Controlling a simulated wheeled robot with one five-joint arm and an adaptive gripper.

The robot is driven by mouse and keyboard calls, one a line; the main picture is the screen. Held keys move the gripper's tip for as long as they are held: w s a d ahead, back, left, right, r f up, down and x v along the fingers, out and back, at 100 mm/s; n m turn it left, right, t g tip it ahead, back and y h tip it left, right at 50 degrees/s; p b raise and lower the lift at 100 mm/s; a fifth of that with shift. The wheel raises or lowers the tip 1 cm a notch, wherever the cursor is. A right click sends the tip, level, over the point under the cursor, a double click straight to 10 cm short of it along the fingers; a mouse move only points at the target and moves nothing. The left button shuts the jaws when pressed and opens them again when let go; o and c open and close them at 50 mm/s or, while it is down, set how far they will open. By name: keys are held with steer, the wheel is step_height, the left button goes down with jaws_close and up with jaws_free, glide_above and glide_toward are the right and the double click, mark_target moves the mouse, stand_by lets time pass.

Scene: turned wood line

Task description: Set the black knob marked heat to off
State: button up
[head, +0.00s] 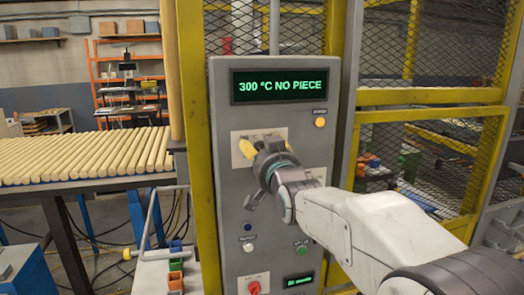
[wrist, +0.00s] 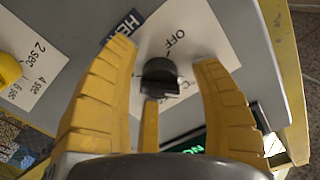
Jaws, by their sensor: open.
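The black knob (wrist: 159,76) sits on a white plate (wrist: 205,35) with "OFF" printed up and to the right of it. A dark label reading "HE…" (wrist: 122,30) is partly covered by a finger. My gripper (wrist: 164,58) is open, with one yellow finger on each side of the knob and gaps visible between. I cannot tell which mark the knob points to; lower print is partly hidden. In the head view my gripper (head: 256,146) is at the upper part of the grey panel (head: 228,200) and hides the knob.
The panel display (head: 280,86) reads "300 °C NO PIECE", with an orange lamp (head: 320,123) below it. A yellow knob (wrist: 8,68) with second marks is at left. White (head: 248,246), green (head: 301,248) and red (head: 254,287) controls sit lower. Yellow posts flank the panel.

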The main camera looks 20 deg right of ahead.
steer(key=shift+c, duration=0.2)
jaws_close()
steer(key=shift+b, duration=0.35)
steer(key=n+b, duration=0.3)
steer(key=shift+f, duration=0.2)
steer(key=n+b, duration=0.3)
steer(key=n, duration=0.1)
steer(key=shift+n+b, duration=0.3)
steer(key=shift+b, duration=0.1)
steer(key=n+b, duration=0.2)
steer(key=n, duration=0.1)
steer(key=shift+r+n, duration=0.1)
steer(key=shift+n, duration=0.2)
steer(key=n+b, duration=0.1)
steer(key=n, duration=0.3)
steer(key=shift+r+n+b, duration=0.1)
steer(key=shift+n+b, duration=0.2)
steer(key=shift+b, duration=0.1)
